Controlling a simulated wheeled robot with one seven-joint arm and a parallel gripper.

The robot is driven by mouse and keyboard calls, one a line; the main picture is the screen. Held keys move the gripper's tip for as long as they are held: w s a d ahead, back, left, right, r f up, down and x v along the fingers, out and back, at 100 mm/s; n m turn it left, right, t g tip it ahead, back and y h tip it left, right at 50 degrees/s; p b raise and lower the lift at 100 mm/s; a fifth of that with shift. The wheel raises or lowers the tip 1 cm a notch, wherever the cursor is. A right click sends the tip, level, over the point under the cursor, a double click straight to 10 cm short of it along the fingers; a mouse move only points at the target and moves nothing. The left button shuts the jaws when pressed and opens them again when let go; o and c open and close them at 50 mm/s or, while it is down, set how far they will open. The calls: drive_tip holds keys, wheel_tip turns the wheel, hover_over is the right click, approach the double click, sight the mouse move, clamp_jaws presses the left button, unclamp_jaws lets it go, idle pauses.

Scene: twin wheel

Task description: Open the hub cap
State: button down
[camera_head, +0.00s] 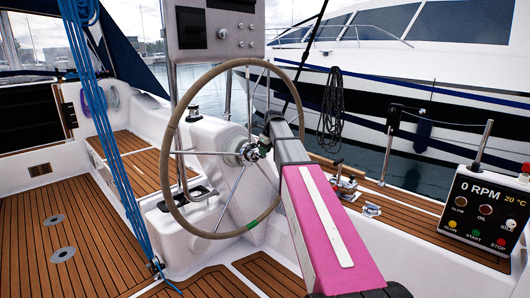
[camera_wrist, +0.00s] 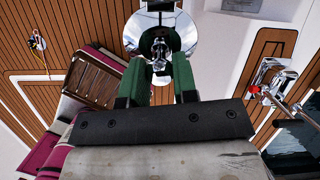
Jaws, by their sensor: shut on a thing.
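The steering wheel (camera_head: 172,160) stands upright on a white pedestal, with a light tan rim and thin metal spokes. Its chrome hub (camera_head: 249,152) is at the centre, partly hidden by my gripper (camera_head: 263,147). In the wrist view the hub shows as a round shiny disc (camera_wrist: 146,42) with a small chrome hub cap (camera_wrist: 160,50) at its middle. My gripper (camera_wrist: 161,64) has green fingers, one on each side of the cap, and is shut on it. The exact contact is small and partly hidden.
My pink arm reaches in from the lower right, close to the wheel rim. Blue ropes (camera_head: 112,145) hang at the left. An engine panel (camera_head: 486,208) stands at the right. A chrome winch (camera_wrist: 271,80) shows right in the wrist view. Teak deck (camera_head: 45,220) is clear at left.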

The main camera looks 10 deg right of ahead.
drive_tip(key=c, duration=0.9)
unclamp_jaws()
drive_tip(key=v, duration=1)
drive_tip(key=shift+r, duration=0.4)
